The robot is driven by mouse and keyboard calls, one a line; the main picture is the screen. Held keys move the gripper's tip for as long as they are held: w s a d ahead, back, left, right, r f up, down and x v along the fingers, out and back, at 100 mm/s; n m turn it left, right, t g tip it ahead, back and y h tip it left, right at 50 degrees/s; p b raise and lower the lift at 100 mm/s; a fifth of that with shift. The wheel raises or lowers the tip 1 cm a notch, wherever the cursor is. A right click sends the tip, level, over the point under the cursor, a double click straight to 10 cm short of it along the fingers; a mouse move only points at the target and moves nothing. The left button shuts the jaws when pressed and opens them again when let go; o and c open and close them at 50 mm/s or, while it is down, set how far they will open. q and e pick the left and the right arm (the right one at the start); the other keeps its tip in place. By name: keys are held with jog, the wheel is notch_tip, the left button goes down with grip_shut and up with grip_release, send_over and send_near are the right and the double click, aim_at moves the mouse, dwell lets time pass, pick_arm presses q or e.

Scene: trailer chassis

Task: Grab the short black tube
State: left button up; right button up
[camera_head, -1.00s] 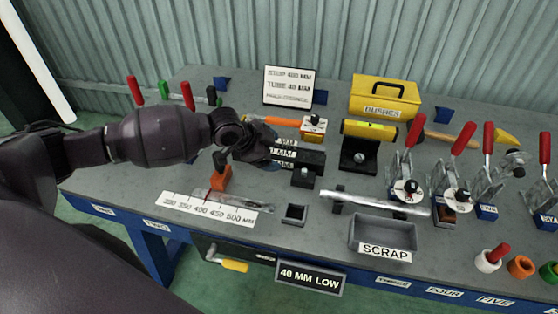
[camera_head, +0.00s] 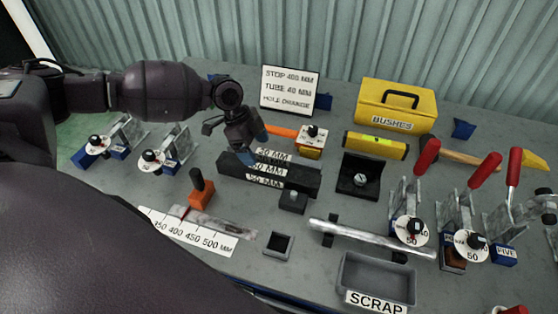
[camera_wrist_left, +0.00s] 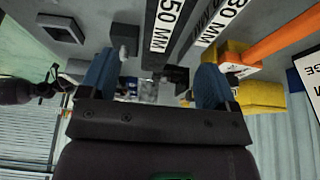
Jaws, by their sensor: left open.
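My left gripper (camera_head: 255,148) is open and hangs over the rear of the black block with size labels (camera_head: 270,176). In the left wrist view its two blue fingers (camera_wrist_left: 155,82) stand apart with nothing held between them. Black labelled bars (camera_wrist_left: 163,25) show beyond the fingers there, reading 50 MM and 30 MM. I cannot clearly pick out a separate short black tube; a short black upright piece (camera_head: 197,180) stands on an orange block (camera_head: 201,198) left of the labelled block. My right gripper is not in view.
A silver tube (camera_head: 370,238) lies on supports in front, near the scrap tray (camera_head: 350,270). Toggle clamps stand left and right. A yellow bushes box (camera_head: 396,108), a yellow level (camera_head: 375,146), a hammer and a sign (camera_head: 289,90) are at the back. A ruler (camera_head: 190,230) lies front left.

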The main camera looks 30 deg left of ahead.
aim_at(267, 168)
pick_arm(q)
jog(key=shift+w, duration=0.3)
jog(key=shift+s+d+f, duration=0.1)
jog(key=shift+d+f, duration=0.15)
jog(key=shift+f, duration=0.25)
jog(key=x, duration=0.3)
jog(key=shift+d+f, duration=0.1)
jog(key=shift+f, duration=0.15)
jog(key=shift+d+f, duration=0.25)
jog(key=shift+f, duration=0.45)
jog(key=x, duration=0.4)
jog(key=shift+a+f, duration=0.15)
jog(key=shift+f, duration=0.15)
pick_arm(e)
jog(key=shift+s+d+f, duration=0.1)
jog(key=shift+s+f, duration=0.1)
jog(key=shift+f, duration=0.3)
